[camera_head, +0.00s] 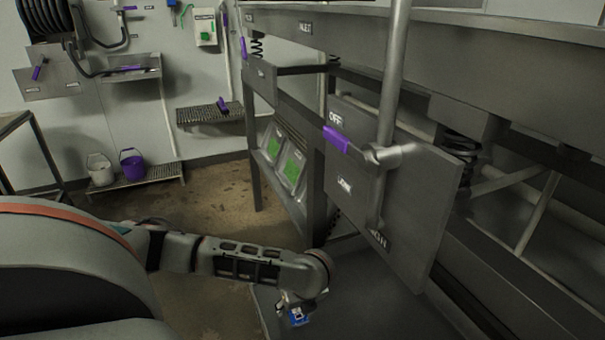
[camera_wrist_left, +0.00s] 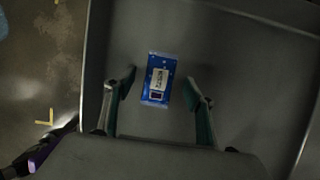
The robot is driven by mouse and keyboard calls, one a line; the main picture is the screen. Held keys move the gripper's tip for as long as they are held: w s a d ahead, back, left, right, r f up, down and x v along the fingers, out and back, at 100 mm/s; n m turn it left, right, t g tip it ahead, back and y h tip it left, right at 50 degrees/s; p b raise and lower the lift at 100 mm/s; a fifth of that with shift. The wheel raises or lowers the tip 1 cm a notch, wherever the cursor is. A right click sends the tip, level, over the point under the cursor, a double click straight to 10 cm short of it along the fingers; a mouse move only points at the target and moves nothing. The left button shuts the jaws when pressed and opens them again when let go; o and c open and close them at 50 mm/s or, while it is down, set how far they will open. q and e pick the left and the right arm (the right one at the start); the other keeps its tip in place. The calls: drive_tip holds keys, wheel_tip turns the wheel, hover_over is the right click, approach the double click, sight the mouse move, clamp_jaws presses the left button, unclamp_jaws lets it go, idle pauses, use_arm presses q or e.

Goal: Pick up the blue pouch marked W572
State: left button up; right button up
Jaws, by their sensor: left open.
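The blue pouch (camera_wrist_left: 157,80) lies on a grey metal tray surface (camera_wrist_left: 240,75) in the left wrist view. It has a white label whose print is too small to read. The pouch also shows in the head view (camera_head: 298,316), partly hidden by my gripper. My left gripper (camera_wrist_left: 160,85) is open, with one finger on either side of the pouch in the picture. I cannot tell how high the fingers are above it, and no contact shows. My right gripper is in neither view.
A grey panel with a purple-handled lever (camera_head: 345,145) stands just right of my left arm. The tray has a raised edge (camera_wrist_left: 97,60) on its left. A white bucket (camera_head: 101,170) and a purple bucket (camera_head: 132,166) stand at the back left. Open floor lies left of the tray.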

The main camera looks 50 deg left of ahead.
use_arm(q)
drive_tip(key=shift+s+a+f, duration=0.1)
drive_tip(key=shift+a+f, duration=0.05)
drive_tip(key=shift+f, duration=0.35)
drive_tip(key=shift+s+a+f, duration=0.1)
drive_tip(key=shift+f, duration=0.35)
drive_tip(key=shift+w+a+r+b, duration=0.1)
drive_tip(key=shift+w+b, duration=0.15)
drive_tip(key=shift+b, duration=0.05)
drive_tip(key=shift+r, duration=0.1)
drive_tip(key=c, duration=1.2)
